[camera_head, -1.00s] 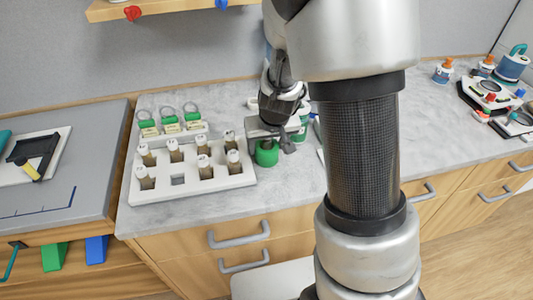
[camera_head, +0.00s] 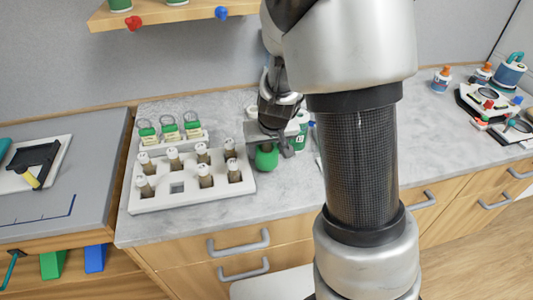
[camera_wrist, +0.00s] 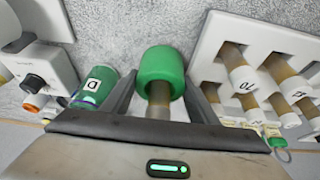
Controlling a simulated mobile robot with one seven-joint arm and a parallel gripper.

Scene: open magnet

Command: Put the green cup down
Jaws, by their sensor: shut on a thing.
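The green cup (camera_head: 266,159) is upright, just right of the white vial rack, over the grey counter. I cannot tell whether its base touches the counter. My gripper (camera_head: 268,141) is above the cup, pointing down. In the wrist view the green cup (camera_wrist: 161,66) shows between the fingers of my gripper (camera_wrist: 160,98), with a grey-brown cylinder running from the cup toward the palm. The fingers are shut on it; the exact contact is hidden.
The white rack (camera_head: 190,199) with several vials stands close on the left. A green-and-white container marked D (camera_wrist: 95,87) is close on the other side. Behind the rack is a holder with green-tagged items (camera_head: 170,130). The counter right of my arm (camera_head: 430,125) has free room.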

